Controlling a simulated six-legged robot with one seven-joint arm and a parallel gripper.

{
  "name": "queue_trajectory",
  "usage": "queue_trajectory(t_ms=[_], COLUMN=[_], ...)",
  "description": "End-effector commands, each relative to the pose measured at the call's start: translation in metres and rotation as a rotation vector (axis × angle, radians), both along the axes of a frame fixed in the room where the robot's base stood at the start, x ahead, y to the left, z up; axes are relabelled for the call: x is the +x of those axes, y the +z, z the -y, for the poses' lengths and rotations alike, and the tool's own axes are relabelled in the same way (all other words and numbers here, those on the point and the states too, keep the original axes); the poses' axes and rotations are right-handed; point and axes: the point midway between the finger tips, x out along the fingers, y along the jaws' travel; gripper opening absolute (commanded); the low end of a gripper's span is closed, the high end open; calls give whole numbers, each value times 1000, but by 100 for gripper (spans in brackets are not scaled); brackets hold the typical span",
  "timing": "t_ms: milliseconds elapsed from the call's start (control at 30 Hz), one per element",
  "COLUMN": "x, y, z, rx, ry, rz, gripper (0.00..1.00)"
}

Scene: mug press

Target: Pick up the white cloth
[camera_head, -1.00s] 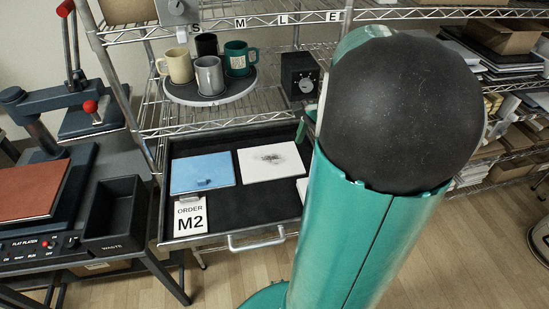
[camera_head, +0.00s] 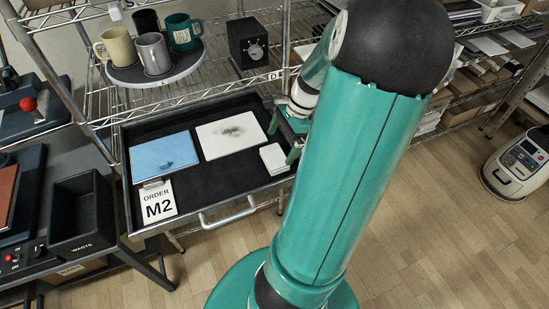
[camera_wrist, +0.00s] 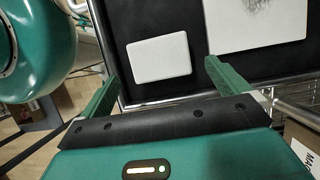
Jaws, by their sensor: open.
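The white cloth (camera_head: 274,158) is a small, flat, folded-looking rectangle on the black floor of the open drawer, at its right side. It also shows in the wrist view (camera_wrist: 159,58), lying just beyond and between my fingers. My gripper (camera_head: 284,138) is open and empty above the right edge of the drawer. In the wrist view its two green fingers (camera_wrist: 160,72) are spread wider than the cloth and do not touch it. My arm hides part of the drawer's right side in the head view.
The drawer (camera_head: 192,188) also holds a blue pad (camera_head: 163,152), a larger white pad with a dark smudge (camera_head: 231,133) and an M2 order card (camera_head: 158,201). Mugs stand on a round tray (camera_head: 160,75) above. A waste bin (camera_head: 80,215) stands left.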

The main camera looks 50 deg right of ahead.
Motion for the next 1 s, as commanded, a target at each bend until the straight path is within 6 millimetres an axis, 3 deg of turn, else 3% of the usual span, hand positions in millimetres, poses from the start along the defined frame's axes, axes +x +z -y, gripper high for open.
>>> queue_trajectory(t_ms=[300,567,767,1000], x=[6,7,7,7], y=[-40,-44,-44,-43], z=[-16,-17,-17,-17], rx=[4,-1,-1,-1], ry=[1,0,0,0], rz=[0,-1,-1,-1], gripper=[100,100,65,64])
